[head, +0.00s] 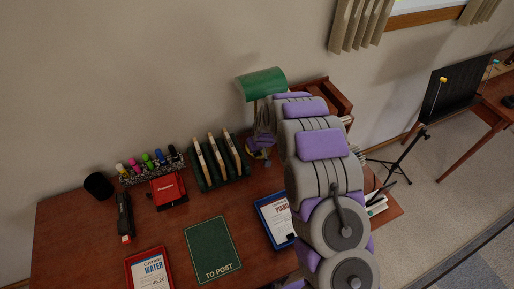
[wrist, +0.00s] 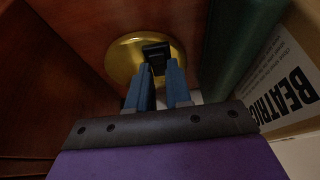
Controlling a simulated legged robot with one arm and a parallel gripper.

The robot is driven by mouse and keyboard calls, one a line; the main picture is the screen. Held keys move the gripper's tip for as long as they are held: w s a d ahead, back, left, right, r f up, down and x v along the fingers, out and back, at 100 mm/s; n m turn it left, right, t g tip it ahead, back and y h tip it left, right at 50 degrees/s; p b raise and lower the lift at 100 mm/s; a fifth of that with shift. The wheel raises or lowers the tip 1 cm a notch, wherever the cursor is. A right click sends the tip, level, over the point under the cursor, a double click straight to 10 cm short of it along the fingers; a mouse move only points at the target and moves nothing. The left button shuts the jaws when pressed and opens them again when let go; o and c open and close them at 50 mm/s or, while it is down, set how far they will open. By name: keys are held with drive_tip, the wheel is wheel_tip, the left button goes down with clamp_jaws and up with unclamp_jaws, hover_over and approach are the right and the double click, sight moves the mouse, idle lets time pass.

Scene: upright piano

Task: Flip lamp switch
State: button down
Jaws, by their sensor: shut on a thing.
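The desk lamp has a green shade (head: 262,83) in the head view, at the back of the desk. In the wrist view its round brass base (wrist: 122,60) carries a small black switch (wrist: 156,48). My gripper (wrist: 159,73) has its blue fingers on either side of the switch's near end and is shut on it. The fingertips hide part of the switch, so its exact tilt is hard to tell. In the head view my arm covers much of the lamp's surroundings.
A white lettered box (wrist: 285,90) and a green surface (wrist: 233,45) stand close on the gripper's right.

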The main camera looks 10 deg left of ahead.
drive_tip(key=shift+w+r+p, duration=0.35)
drive_tip(key=shift+p, duration=0.55)
drive_tip(key=shift+a+f+g+h+p, duration=0.15)
drive_tip(key=shift+g+h+p, duration=0.3)
drive_tip(key=shift+p, duration=0.55)
drive_tip(key=shift+f, duration=0.1)
drive_tip(key=c, duration=1)
unclamp_jaws()
drive_tip(key=shift+f, duration=0.1)
drive_tip(key=shift+c, duration=0.2)
drive_tip(key=v, duration=0.3)
drive_tip(key=p+v, duration=0.1)
drive_tip(key=v, duration=0.1)
drive_tip(key=shift+s, duration=0.3)
drive_tip(key=s+d+p, duration=0.1)
drive_tip(key=s+d, duration=0.6)
drive_tip(key=s, duration=0.2)
drive_tip(key=shift+p, duration=0.3)
